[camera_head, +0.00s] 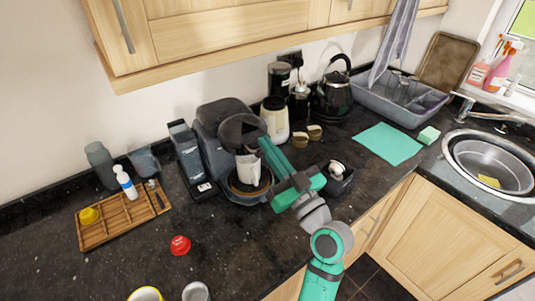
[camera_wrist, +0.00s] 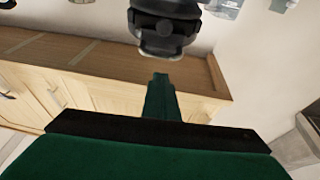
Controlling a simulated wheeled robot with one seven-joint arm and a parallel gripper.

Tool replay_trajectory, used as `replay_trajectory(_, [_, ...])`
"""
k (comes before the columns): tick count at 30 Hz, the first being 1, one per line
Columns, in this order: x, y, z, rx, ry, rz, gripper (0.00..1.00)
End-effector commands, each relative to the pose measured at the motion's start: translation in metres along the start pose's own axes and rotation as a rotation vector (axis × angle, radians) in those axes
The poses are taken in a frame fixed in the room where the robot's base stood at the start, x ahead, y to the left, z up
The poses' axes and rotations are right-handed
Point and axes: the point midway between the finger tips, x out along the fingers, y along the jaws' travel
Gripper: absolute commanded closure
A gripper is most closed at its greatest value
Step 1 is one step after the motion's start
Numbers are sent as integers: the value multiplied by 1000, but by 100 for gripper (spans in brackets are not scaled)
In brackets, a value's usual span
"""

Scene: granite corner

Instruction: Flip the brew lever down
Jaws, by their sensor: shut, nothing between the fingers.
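The dark grey coffee machine (camera_head: 212,122) stands on the counter against the wall, with a rounded head over a white filter-like part (camera_head: 248,168) and a round dark base. I cannot make out the brew lever as a separate part in the head view. My green gripper (camera_head: 264,143) is shut and empty, its fingers pointing up and left beside the right side of the machine's head. I cannot tell whether they touch it. In the wrist view my shut fingers (camera_wrist: 160,82) point toward a dark rounded part (camera_wrist: 165,28), which I cannot identify for certain.
A cream grinder-like appliance (camera_head: 274,119) and a black kettle (camera_head: 334,95) stand behind my gripper. A small dark container (camera_head: 338,180) sits to its right. A wooden tray (camera_head: 98,232) and a red item (camera_head: 180,245) lie left. Wooden cupboards (camera_head: 215,40) hang above.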

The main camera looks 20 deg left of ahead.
Motion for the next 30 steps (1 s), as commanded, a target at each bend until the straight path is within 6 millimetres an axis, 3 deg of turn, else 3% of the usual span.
replay_trajectory(2, [0,1,-13,-7,7,2,100])
replay_trajectory(18, [-84,0,8,-3,10,1,100])
replay_trajectory(30, [-96,-1,11,-6,12,-1,100])
